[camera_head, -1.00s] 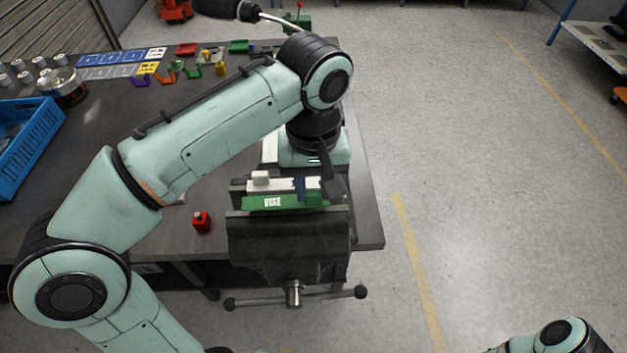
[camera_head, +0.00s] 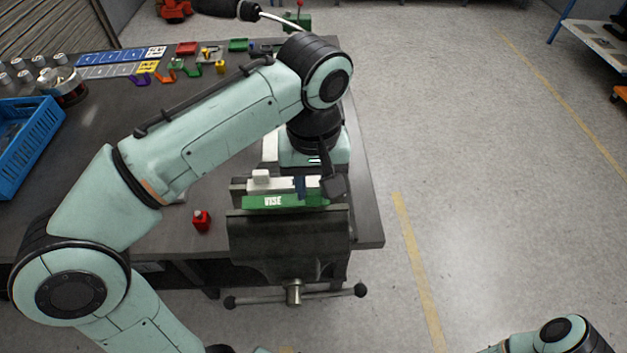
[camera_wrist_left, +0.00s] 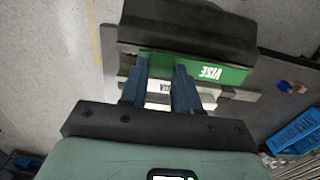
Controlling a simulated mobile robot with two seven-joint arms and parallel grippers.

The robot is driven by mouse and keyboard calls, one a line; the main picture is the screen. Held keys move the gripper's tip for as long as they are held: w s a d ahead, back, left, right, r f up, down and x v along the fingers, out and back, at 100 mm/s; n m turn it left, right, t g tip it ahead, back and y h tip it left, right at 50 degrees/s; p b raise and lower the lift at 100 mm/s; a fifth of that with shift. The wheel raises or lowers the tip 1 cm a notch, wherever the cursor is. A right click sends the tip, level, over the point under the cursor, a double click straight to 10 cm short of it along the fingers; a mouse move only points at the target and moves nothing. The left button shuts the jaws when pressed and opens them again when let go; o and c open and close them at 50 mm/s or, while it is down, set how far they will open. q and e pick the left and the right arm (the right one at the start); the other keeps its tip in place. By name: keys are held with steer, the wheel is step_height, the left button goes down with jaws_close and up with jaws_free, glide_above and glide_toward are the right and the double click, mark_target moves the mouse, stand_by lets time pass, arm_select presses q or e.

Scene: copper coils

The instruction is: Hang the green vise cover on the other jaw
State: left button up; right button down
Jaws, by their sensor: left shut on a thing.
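The green vise cover (camera_head: 285,201), marked VISE, lies along the front jaw of the dark vise (camera_head: 288,233) at the table's front edge. It also shows in the left wrist view (camera_wrist_left: 215,73). How far the cover is seated on the jaw is hidden. My right gripper is out of view.
A small red block (camera_head: 201,221) lies on the table (camera_head: 110,150) left of the vise. A blue crate (camera_head: 35,140) stands at the far left. Colored parts and trays lie along the back.

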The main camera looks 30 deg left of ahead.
arm_select(q)
steer(key=shift+f+b, duration=0.45)
steer(key=shift+f, duration=0.55)
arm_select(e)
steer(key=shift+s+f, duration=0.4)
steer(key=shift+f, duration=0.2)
arm_select(q)
steer(key=shift+f, duration=0.3)
stand_by(0.9)
steer(key=o, duration=1.1)
steer(key=shift+r, duration=0.1)
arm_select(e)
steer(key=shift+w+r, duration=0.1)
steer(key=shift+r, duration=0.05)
arm_select(q)
steer(key=shift+r+p, duration=1.15)
steer(key=shift+r, duration=0.35)
steer(key=shift+r+p, duration=0.8)
steer(key=shift+r, duration=0.35)
steer(key=shift+r+p, duration=0.5)
steer(key=shift+r, duration=0.75)
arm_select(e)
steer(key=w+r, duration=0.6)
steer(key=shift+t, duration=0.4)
